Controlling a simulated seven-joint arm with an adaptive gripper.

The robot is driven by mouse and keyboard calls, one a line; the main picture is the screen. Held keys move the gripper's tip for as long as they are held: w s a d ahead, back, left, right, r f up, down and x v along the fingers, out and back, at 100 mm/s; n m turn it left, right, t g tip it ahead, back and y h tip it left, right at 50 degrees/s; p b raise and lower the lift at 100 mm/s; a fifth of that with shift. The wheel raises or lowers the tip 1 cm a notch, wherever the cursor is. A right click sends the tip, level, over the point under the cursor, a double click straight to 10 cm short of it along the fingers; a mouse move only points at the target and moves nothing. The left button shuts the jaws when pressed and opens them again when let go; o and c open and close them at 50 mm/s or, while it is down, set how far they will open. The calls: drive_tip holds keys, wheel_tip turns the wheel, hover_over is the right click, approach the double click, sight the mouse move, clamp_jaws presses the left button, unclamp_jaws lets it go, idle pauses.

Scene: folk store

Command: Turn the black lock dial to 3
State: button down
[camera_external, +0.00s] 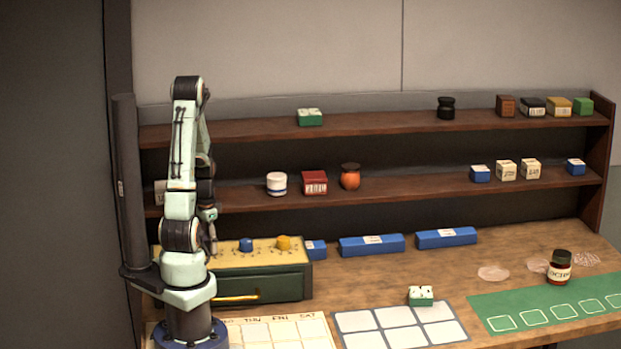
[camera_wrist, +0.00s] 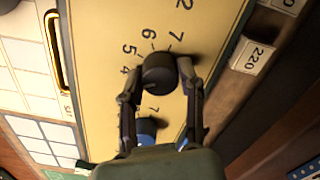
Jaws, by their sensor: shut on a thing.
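The black lock dial (camera_wrist: 160,73) sits on the pale yellow panel (camera_wrist: 205,25) in the wrist view. My gripper (camera_wrist: 161,70) has one finger on each side of the dial and is shut on it. Printed numbers 4, 5, 6 and 7 show around its upper left side. The rest of its scale is hidden by the dial and fingers, and I cannot tell which number it points to. In the external view the yellow panel (camera_external: 222,258) is the top of a green box (camera_external: 285,287), and my arm hides the black dial.
A blue dial (camera_external: 246,245) and a yellow dial (camera_external: 283,243) stand on the same panel. The blue dial (camera_wrist: 147,128) is between my fingers' bases in the wrist view. A yellow handle (camera_external: 237,298) is on the box front. Blue boxes (camera_external: 371,245) lie to the right.

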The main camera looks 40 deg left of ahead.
drive_tip(key=n, duration=0.6)
idle(0.6)
drive_tip(key=c, duration=0.7)
unclamp_jaws()
wheel_tip(320, 180, up, 12)
drive_tip(key=shift+r, duration=0.1)
